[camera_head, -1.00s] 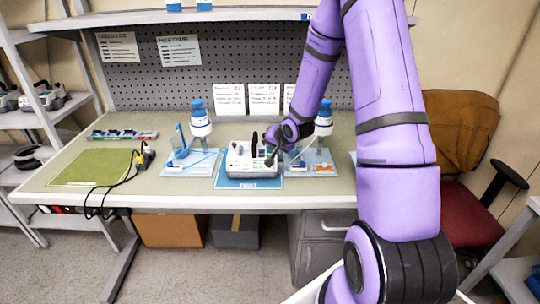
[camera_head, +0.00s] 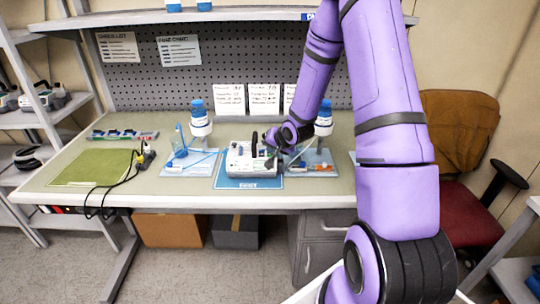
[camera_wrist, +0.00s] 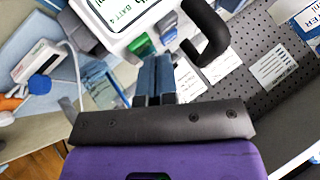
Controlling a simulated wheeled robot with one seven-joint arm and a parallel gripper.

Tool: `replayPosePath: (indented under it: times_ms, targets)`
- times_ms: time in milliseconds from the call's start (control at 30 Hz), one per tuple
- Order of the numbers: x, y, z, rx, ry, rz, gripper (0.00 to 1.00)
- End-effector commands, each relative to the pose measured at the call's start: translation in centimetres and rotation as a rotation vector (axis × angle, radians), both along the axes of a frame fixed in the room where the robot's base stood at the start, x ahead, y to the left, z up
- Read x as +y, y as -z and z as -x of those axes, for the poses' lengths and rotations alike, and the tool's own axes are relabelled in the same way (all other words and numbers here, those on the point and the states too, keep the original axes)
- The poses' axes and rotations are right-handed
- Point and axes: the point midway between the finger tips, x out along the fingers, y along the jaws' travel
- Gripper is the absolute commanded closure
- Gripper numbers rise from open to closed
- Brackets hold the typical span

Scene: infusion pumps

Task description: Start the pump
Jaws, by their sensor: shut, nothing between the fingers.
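The white infusion pump (camera_head: 238,162) stands on the blue mat (camera_head: 250,184) at the middle of the bench. In the wrist view, part of the white pump (camera_wrist: 120,38) shows at the top. A corner of its screen reads "BATT", and a green button (camera_wrist: 142,46) and a black handle (camera_wrist: 208,38) show on it. My gripper (camera_head: 270,163) is at the pump's right side in the head view. In the wrist view my gripper (camera_wrist: 154,62) is shut and empty, its tips close to the green button. I cannot tell whether they touch the pump.
Trays with blue-capped bottles (camera_head: 200,122) stand on both sides of the pump. A green mat (camera_head: 92,167) and a dark cable (camera_head: 122,178) lie at the left. A pegboard (camera_head: 240,85) with papers stands behind. The bench front is clear.

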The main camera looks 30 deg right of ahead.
Motion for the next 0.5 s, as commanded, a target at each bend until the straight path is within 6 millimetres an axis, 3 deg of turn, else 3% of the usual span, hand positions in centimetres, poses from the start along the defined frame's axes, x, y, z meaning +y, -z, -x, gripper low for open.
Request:
replayPosePath:
  times_ms: [500]
  targets:
    - [0.0, 0.56, 0.0, 0.0, 0.001, -0.001, 1.0]
